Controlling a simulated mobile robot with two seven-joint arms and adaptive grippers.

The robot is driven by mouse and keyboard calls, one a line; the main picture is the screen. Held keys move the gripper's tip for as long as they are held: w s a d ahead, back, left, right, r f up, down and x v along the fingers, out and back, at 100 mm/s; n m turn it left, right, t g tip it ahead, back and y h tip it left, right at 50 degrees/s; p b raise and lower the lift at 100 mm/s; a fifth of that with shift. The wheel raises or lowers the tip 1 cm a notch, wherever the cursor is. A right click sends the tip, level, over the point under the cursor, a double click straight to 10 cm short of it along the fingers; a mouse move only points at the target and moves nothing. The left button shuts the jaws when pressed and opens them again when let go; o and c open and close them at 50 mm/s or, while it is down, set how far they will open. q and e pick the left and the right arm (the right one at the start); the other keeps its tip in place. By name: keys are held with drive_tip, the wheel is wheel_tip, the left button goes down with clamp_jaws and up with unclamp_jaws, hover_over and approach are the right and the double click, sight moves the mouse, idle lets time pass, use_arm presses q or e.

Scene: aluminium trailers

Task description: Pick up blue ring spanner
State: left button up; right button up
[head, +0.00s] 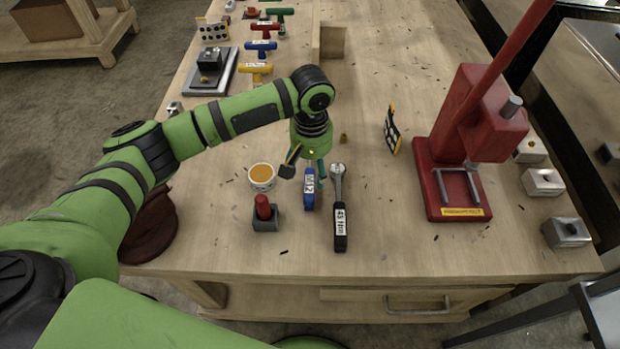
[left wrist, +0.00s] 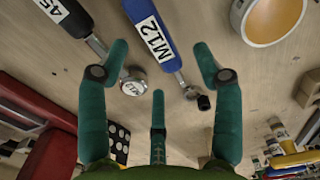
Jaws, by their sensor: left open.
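The blue ring spanner (head: 309,190), labelled M12, lies on the wooden workbench (head: 250,245) with its handle toward the front edge. In the left wrist view its blue handle (left wrist: 167,38) is at the top and its metal shank runs down to a dark end between the fingers. My left gripper (head: 306,166) points down over the spanner's far end, fingers spread and nothing between them. In the left wrist view the open fingers (left wrist: 162,60) stand either side of the shank. I cannot tell the exact height gap. My right gripper is not in view.
A black torque wrench (head: 340,215) lies close to the right of the spanner. A cup of orange stuff (head: 262,175) and a red-topped block (head: 265,212) stand to the left. A red press (head: 465,150) stands at right. Bare bench lies in front.

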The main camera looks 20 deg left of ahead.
sight(312, 178)
use_arm(q)
wheel_tip(312, 178, down, 3)
drive_tip(key=shift+d+p, duration=0.15)
drive_tip(key=shift+p, duration=0.35)
drive_tip(key=shift+w+f, duration=0.15)
drive_tip(key=shift+f, duration=0.7)
drive_tip(key=c, duration=0.9)
clamp_jaws()
drive_tip(key=shift+r, duration=0.1)
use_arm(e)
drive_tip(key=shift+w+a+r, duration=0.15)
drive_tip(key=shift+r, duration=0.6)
use_arm(q)
drive_tip(key=shift+r, duration=0.1)
